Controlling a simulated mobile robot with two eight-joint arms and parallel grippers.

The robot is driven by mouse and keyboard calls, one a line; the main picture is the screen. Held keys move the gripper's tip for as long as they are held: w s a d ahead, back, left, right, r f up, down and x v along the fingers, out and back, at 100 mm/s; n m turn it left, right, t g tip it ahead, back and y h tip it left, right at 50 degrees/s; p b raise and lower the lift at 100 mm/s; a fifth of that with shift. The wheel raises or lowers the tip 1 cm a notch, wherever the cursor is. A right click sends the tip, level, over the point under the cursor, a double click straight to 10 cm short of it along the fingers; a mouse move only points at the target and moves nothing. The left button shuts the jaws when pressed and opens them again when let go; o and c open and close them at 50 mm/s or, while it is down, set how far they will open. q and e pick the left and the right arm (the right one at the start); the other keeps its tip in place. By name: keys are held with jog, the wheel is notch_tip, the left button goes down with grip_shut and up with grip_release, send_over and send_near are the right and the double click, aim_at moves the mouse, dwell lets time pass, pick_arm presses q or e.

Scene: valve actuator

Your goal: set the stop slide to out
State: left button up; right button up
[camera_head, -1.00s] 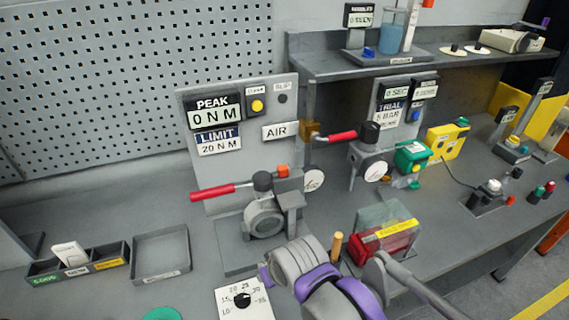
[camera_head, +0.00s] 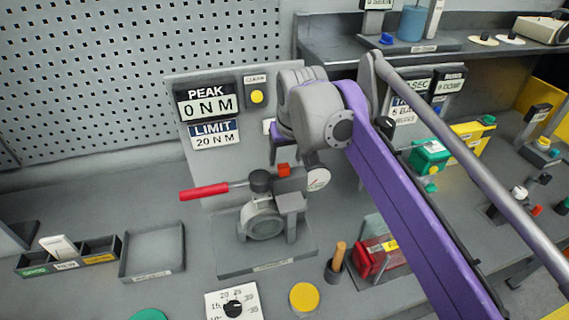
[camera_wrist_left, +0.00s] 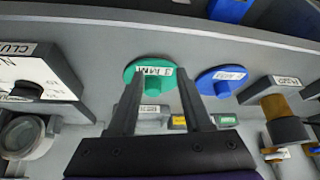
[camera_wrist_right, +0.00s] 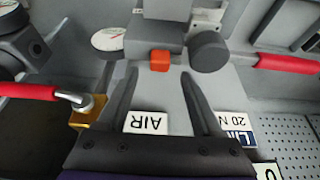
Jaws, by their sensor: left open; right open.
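The valve rig (camera_head: 262,222) stands on the bench with a red-handled lever (camera_head: 205,191) pointing left. A small orange-red block (camera_head: 284,170), possibly the stop slide, sits on top beside a round dial (camera_head: 318,179). No in or out marking on it is readable. In the right wrist view the block (camera_wrist_right: 160,60) lies just ahead of my right gripper (camera_wrist_right: 158,73), which is open and empty with its tips either side of the block's line. I cannot tell if they touch. My left gripper (camera_wrist_left: 160,75) is open before a green disc (camera_wrist_left: 150,77), outside the head view.
A panel (camera_head: 180,85) with PEAK and LIMIT displays stands behind the rig. My right arm covers part of it. A red box (camera_head: 372,258) and a wooden-handled tool (camera_head: 339,255) stand in front right. An empty tray (camera_head: 153,252) is at left.

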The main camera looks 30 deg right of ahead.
aim_at(284, 166)
jog(key=shift+x, duration=2)
grip_shut()
